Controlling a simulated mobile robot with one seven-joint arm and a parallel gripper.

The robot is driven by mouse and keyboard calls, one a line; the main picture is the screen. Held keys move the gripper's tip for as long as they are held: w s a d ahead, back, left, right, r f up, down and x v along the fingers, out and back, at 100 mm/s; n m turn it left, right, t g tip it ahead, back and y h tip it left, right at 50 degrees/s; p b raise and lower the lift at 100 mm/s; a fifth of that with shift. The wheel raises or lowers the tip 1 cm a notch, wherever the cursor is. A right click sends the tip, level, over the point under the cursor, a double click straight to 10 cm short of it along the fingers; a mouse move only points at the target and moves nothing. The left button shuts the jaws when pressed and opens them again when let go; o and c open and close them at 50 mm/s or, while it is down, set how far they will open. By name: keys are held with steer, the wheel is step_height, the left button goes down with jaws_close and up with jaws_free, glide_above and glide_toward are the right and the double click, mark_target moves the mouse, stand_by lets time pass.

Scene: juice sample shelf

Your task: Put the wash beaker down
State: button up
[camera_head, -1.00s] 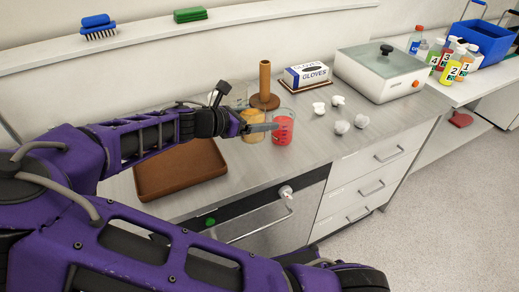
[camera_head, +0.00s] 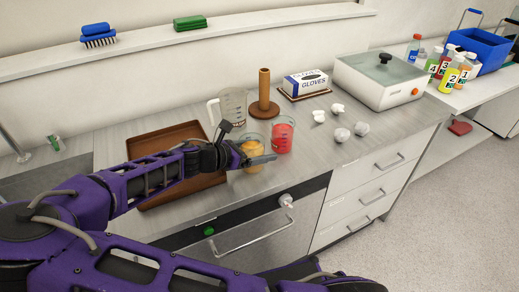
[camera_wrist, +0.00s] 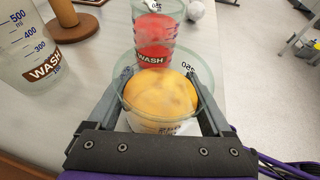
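My gripper (camera_wrist: 165,100) is closed around a glass beaker of orange liquid (camera_wrist: 165,95), with a finger on each side. In the head view this beaker (camera_head: 252,154) is near the counter's front; I cannot tell whether its base touches the counter. Its lower pale label is mostly hidden by my gripper. A beaker of red liquid (camera_head: 282,134) stands just beyond and to the right; in the wrist view (camera_wrist: 154,40) it bears a WASH label. A clear, seemingly empty jug marked WASH (camera_wrist: 30,55) stands at the left, and also shows in the head view (camera_head: 232,108).
A brown tray (camera_head: 150,143) lies left of my gripper. Several white crumpled pieces (camera_head: 341,134), a glove box (camera_head: 305,82) and a lidded appliance (camera_head: 375,95) are to the right.

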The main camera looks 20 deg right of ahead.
steer(key=shift+o, duration=1)
steer(key=shift+r, duration=0.1)
steer(key=shift+a+r, duration=0.15)
steer(key=shift+a, duration=0.05)
steer(key=p+v, duration=0.1)
steer(key=v, duration=1)
steer(key=shift+s+a+r, duration=0.1)
steer(key=shift+s+a, duration=0.1)
steer(key=shift+s, duration=0.05)
